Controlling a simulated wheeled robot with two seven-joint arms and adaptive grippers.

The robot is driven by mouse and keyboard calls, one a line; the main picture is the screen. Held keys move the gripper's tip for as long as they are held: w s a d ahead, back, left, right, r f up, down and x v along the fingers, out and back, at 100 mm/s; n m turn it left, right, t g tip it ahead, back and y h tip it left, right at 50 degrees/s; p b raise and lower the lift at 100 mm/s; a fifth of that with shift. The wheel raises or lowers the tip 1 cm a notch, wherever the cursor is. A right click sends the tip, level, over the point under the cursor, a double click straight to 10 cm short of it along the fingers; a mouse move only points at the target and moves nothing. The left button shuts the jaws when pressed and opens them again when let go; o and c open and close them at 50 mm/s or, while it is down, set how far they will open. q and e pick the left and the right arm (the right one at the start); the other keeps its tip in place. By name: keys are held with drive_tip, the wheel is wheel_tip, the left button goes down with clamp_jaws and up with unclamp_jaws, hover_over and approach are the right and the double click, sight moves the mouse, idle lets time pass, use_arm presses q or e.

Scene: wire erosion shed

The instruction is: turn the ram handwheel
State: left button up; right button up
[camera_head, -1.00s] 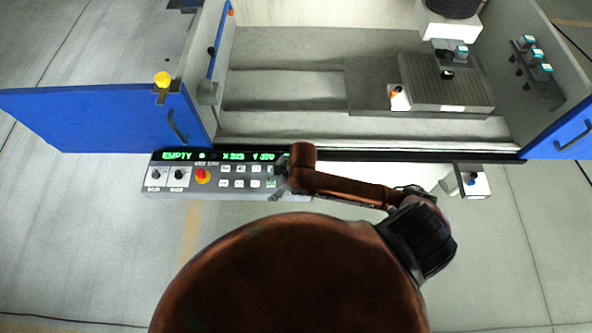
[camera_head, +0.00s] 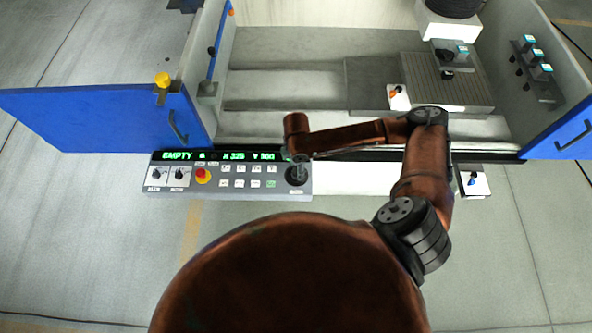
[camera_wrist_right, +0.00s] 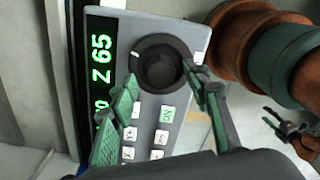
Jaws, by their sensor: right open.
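The ram handwheel is a round black knob (camera_head: 296,176) at the right end of the grey control panel. In the right wrist view the handwheel (camera_wrist_right: 160,62) faces me beside a green "Z 65" readout. My right gripper (camera_wrist_right: 160,77) is open, its green-padded fingertips on either side of the handwheel's near part. I cannot tell whether they touch it. In the head view my right wrist hangs just above the handwheel and the fingers are mostly hidden. A small dark gripper shape (camera_wrist_right: 284,122), apparently my left gripper, shows at the right of the wrist view, too small to read.
The control panel (camera_head: 215,190) carries a red stop button (camera_head: 203,176), small keys and two selector knobs. The open blue door (camera_head: 95,118) stands at left, another (camera_head: 560,135) at right. The machine's work tank (camera_head: 290,90) lies behind the panel. Floor in front is clear.

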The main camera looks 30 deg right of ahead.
drive_tip(key=shift+f, duration=1.2)
drive_tip(key=shift+c, duration=0.7)
drive_tip(key=c, duration=1)
drive_tip(key=shift+r+m+p, duration=0.15)
drive_tip(key=shift+m+p, duration=0.15)
drive_tip(key=shift+p, duration=0.2)
drive_tip(key=m+p, duration=0.5)
drive_tip(key=p, duration=0.3)
drive_tip(key=shift+r+m+p, duration=0.15)
drive_tip(key=shift+m+p, duration=0.15)
drive_tip(key=shift+p, duration=0.1)
drive_tip(key=shift+w+m+p, duration=0.1)
drive_tip(key=shift+m+p, duration=1.3)
drive_tip(key=shift+p, duration=0.15)
drive_tip(key=shift+f, duration=0.2)
